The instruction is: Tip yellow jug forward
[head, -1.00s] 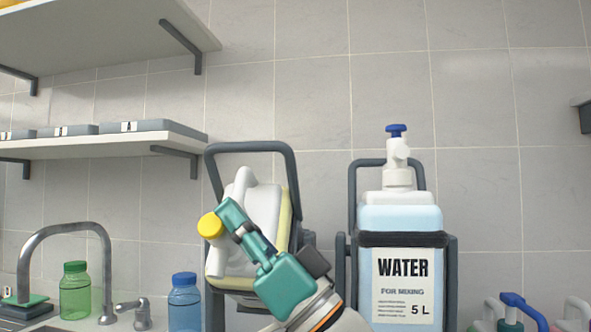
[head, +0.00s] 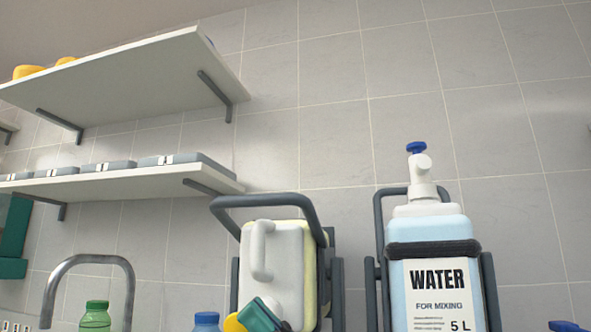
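The jug (head: 285,275) is pale, with a white face and handle and a yellow side. It sits in a dark tilting cradle (head: 300,205) left of the water bottle, its handle side turned toward me. Its yellow cap (head: 234,322) shows low at the bottom edge. My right gripper (head: 262,316) is a teal piece at the bottom edge, in front of the jug's lower part and beside the cap. Most of it is cut off, so its opening and any contact are hidden. My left gripper cannot be made out.
A water bottle (head: 430,285) with a blue-topped pump stands in a dark frame at right. A tap (head: 90,262), a green bottle (head: 95,318) and a blue-capped bottle (head: 206,320) are at lower left. Shelves (head: 130,184) hang above. A dark teal thing (head: 12,238) is at the left edge.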

